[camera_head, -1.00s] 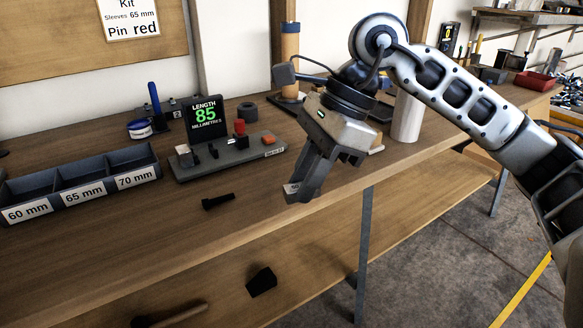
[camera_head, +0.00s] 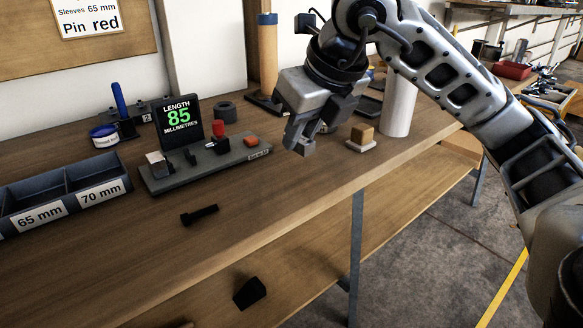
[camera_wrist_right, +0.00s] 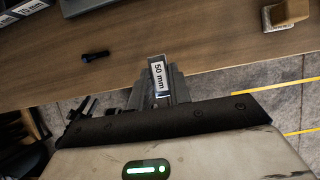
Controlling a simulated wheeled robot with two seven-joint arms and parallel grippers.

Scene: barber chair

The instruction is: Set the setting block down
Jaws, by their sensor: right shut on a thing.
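My left gripper is out of view.
A grey fixture base (camera_head: 205,165) carries the display and small red and orange parts. A black bolt (camera_head: 199,215) lies in front. A wooden block on a pale base (camera_head: 361,138) and a white cylinder (camera_head: 399,105) stand right. A labelled bin (camera_head: 70,192) sits left.

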